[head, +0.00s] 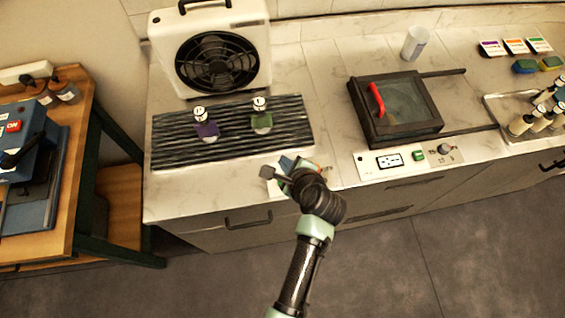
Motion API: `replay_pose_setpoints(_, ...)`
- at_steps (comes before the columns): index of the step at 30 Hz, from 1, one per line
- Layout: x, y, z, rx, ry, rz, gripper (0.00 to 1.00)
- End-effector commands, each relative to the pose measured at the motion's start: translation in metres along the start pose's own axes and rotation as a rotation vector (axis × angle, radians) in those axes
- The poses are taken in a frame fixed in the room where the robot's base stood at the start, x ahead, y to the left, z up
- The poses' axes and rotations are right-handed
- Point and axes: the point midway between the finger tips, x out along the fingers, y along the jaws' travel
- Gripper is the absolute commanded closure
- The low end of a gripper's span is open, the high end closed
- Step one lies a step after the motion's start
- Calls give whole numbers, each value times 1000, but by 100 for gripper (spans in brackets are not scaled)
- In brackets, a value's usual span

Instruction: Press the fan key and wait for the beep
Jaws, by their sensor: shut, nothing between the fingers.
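A white box fan (258,52) with a dark round grille and a black top handle stands at the back left of the counter. My gripper (270,173) is over the counter's front edge, in front of the black slatted rack, with its fingers shut and empty. A light panel (283,187) lies partly under my gripper. My gripper and wrist hide most of it, so I cannot tell which key is there or whether the fingers touch one. Another white panel (369,165) to the right carries a green key (418,154), a display and a knob; no fan label is readable.
The slatted rack (180,157) holds a purple bottle (206,128) and a green bottle (262,122). A dark-framed glass-lidded unit (366,125) with a red handle is right of it. A clear beaker (414,43) and a bottle tray (491,101) stand farther right. A wooden bench (88,150) is left.

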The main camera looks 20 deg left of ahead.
Motion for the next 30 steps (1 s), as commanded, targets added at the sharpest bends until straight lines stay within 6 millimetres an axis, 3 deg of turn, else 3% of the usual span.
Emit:
replay_pose_setpoints(24,57,41,-42,-1,0,0,100)
replay_pose_setpoints(30,61,44,-45,-1,0,-1,100)
